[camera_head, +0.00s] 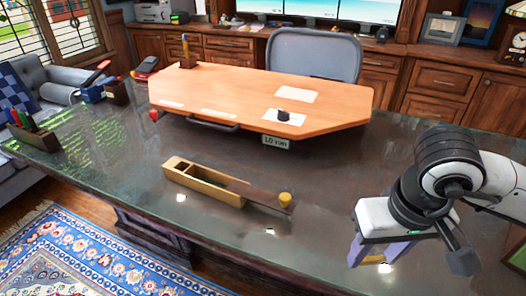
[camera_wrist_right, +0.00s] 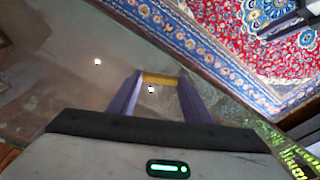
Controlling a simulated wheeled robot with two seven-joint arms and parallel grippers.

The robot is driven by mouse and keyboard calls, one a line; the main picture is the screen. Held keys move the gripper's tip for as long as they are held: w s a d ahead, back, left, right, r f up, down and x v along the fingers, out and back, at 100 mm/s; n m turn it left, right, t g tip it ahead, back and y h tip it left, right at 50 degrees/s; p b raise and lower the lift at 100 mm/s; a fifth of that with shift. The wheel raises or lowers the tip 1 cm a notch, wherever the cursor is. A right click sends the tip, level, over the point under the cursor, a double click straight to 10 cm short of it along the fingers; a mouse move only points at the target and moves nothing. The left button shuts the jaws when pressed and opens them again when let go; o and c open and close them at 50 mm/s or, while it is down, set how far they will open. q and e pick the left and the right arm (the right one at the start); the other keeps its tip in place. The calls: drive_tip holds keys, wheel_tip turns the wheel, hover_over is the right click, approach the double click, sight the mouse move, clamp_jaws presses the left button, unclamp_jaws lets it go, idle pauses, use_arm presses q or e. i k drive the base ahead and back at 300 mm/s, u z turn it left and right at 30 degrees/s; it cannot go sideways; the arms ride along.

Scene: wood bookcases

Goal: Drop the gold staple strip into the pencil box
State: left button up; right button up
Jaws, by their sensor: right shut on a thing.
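My right gripper (camera_head: 371,256) is at the right of the head view, over the front part of the dark desk. Its purple fingers are shut on the gold staple strip (camera_head: 373,260). In the right wrist view the strip (camera_wrist_right: 160,79) spans between the two fingertips (camera_wrist_right: 158,82). The pencil box (camera_head: 206,186) is a long wooden box on the desk, left of the gripper. Its left part is open, with a small compartment at the end. My left gripper is not in view.
The dark glossy desk (camera_head: 320,185) is mostly clear between the gripper and the box. A raised wooden board (camera_head: 255,95) with papers stands behind the box. A pen holder (camera_head: 36,138) is at the far left. The desk's front edge drops to a patterned rug (camera_head: 90,260).

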sight(228, 192)
drive_tip(key=z, duration=0.45)
drive_tip(key=i, duration=0.35)
drive_tip(key=u, duration=1.85)
